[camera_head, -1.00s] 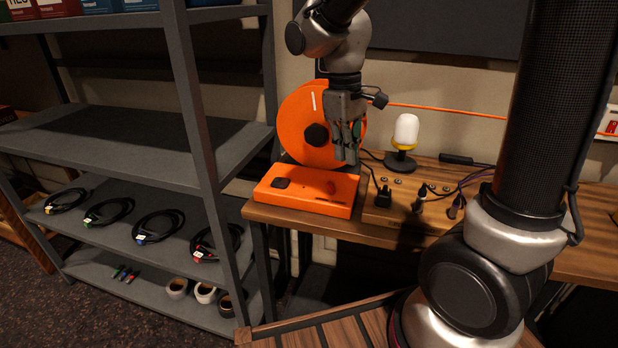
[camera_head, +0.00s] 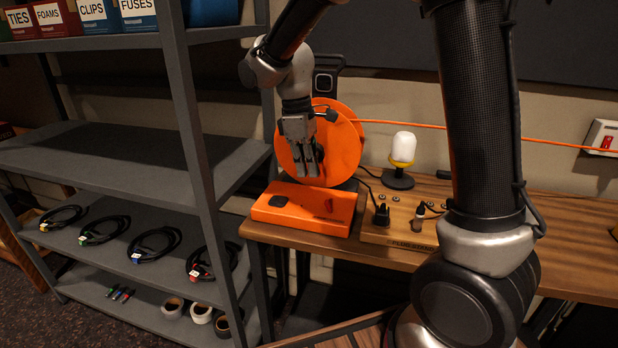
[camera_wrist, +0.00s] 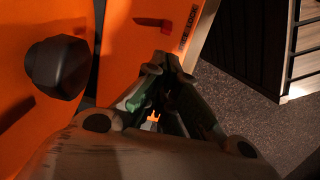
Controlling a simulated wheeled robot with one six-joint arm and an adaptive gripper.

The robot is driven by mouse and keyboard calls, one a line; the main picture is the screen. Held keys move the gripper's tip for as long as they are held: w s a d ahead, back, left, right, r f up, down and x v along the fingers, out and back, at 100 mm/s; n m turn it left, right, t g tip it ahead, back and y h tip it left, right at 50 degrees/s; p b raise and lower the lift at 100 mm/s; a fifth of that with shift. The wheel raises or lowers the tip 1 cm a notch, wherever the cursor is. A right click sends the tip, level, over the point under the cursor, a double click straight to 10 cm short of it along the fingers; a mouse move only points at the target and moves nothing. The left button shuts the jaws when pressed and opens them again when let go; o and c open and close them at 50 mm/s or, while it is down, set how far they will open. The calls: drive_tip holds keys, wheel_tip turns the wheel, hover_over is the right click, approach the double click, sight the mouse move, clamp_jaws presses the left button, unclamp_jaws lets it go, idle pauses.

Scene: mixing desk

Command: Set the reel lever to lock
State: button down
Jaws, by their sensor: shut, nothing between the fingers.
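The orange cable reel (camera_head: 343,150) stands upright at the back left of the desk. An orange box (camera_head: 300,213) lies in front of it, with a small red lever (camera_head: 330,206) on top toward its right and a black square (camera_head: 280,200) toward its left. My gripper (camera_head: 308,174) points down, shut and empty, in front of the reel and above the box; it looks apart from the lever. In the wrist view its closed fingers (camera_wrist: 165,65) hang over the orange box (camera_wrist: 140,45), which has dark lettering. The reel's black knob (camera_wrist: 58,67) is at left there. The lever's setting is unclear.
A wooden socket block (camera_head: 395,228) with plugs stands right of the box, and a white lamp (camera_head: 403,148) behind it. An orange cable (camera_head: 440,127) runs right from the reel. A grey shelf unit (camera_head: 190,130) stands close on the left.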

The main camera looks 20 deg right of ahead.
sight(314, 208)
drive_tip(key=f, duration=0.5)
drive_tip(key=d+f, duration=0.1)
drive_tip(key=f, duration=0.2)
drive_tip(key=shift+s+f, duration=0.2)
drive_tip(key=shift+s, duration=0.2)
drive_tip(key=shift+d+r, duration=0.1)
